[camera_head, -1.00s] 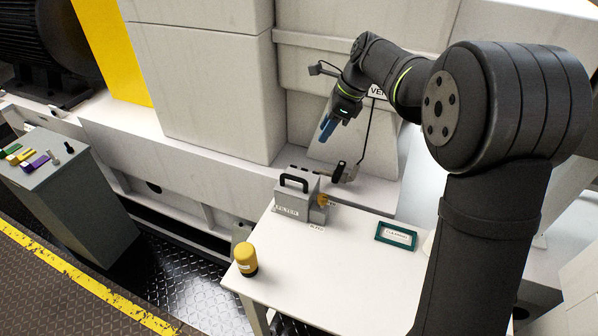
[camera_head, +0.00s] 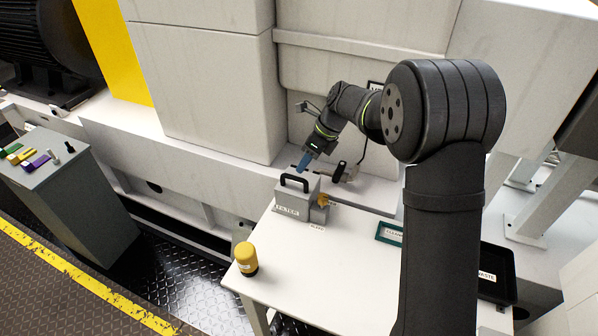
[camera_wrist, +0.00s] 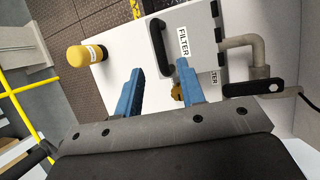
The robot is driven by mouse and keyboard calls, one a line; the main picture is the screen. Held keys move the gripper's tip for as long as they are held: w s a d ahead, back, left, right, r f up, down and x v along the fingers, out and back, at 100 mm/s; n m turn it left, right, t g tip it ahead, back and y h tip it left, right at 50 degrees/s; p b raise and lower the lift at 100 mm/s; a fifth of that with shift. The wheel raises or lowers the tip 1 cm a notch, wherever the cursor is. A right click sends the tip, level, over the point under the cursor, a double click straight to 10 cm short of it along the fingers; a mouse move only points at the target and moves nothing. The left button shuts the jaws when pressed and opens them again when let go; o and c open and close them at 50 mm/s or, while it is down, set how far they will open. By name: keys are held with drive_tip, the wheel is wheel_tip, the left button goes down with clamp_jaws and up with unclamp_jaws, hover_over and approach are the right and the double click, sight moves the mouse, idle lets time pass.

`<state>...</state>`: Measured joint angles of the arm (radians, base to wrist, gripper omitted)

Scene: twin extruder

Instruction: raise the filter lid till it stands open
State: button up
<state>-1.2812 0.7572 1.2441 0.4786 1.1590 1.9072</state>
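The grey filter box (camera_head: 297,203) stands on the white table, with a black handle (camera_head: 294,181) on its lid. The lid looks shut. My gripper (camera_head: 303,162) is just above and behind the box, apart from the handle. In the wrist view, my gripper (camera_wrist: 160,82) has its two blue fingers spread with nothing between them. The box (camera_wrist: 203,22) and its handle (camera_wrist: 160,40) show beyond the fingertips there.
A pipe with a black lever (camera_wrist: 253,88) is close beside the box; the lever (camera_head: 339,171) stands right of my gripper in the head view. A yellow canister (camera_head: 246,259) is at the table's front left. A green-framed sign (camera_head: 388,233) and a black waste tray (camera_head: 497,272) are right.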

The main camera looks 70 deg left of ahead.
drive_tip(key=x, duration=0.5)
clamp_jaws()
